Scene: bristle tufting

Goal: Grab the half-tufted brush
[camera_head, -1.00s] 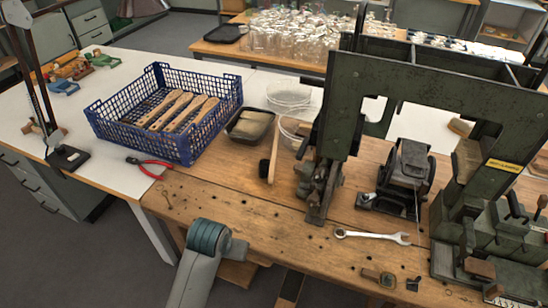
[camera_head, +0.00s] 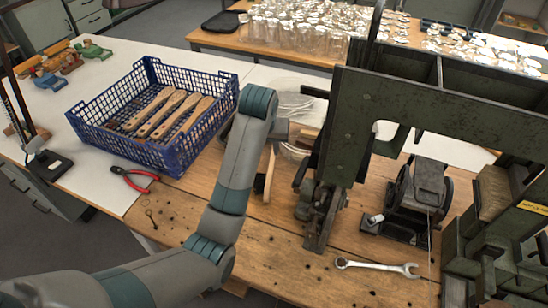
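The half-tufted brush, a narrow wooden piece (camera_head: 268,174) with a dark end, lies on the wooden bench left of the green machine. My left forearm covers part of it. My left arm reaches in from the lower left and bends over at the top. My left gripper (camera_head: 297,133) is beyond this bend, close to the brush's far end and the machine's left side. Its fingers are too small and hidden to tell open from shut, or whether they touch the brush. My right gripper is not in view.
A blue crate (camera_head: 88,128) holds several wooden brush bodies. Red-handled pliers (camera_head: 135,179) lie in front of it. The green tufting machine (camera_head: 365,125) blocks the right side. A wrench (camera_head: 376,267) lies on the bench front. Clear dishes (camera_head: 293,103) stand behind my arm.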

